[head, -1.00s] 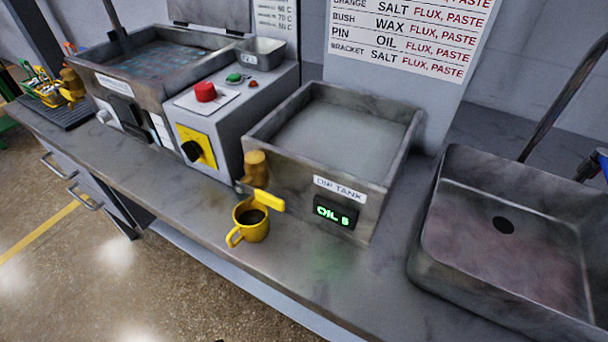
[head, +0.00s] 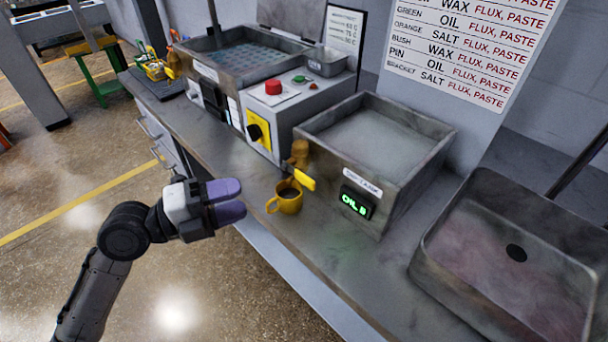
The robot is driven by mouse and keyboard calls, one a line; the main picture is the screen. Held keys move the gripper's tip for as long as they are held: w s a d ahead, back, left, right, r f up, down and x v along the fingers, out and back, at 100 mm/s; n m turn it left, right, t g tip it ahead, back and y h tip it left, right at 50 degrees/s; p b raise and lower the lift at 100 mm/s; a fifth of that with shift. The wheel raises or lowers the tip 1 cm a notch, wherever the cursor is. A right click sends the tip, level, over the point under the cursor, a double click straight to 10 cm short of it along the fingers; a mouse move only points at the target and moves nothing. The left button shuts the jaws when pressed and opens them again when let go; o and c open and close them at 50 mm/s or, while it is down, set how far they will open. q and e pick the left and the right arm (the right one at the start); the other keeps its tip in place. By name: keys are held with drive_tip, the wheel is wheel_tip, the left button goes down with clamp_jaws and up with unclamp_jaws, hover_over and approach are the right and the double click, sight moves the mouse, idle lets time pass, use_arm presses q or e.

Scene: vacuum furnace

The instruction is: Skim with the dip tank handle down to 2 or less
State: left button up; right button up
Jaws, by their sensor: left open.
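The dip tank (head: 400,190) is a grey metal box on the bench, right of centre, filled with a pale, smooth surface. Its green display (head: 356,203) reads OIL and a digit that looks like 8, though blurred. The yellow dip tank handle (head: 303,179) sticks out by a brass fitting (head: 300,152) at the tank's front left corner. My right gripper is out of view.
A control box with a red button (head: 273,87) and black knob (head: 255,132) stands left of the tank. Behind it is another open tank (head: 248,60). A sink (head: 510,270) lies at the right. The bench front beside the mug is clear.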

sight(303, 181)
use_arm(q)
drive_tip(key=b+x, duration=0.1)
drive_tip(key=x, duration=1.2)
drive_tip(key=shift+d, duration=0.2)
drive_tip(key=shift+c, duration=0.3)
drive_tip(key=c, duration=0.4)
clamp_jaws()
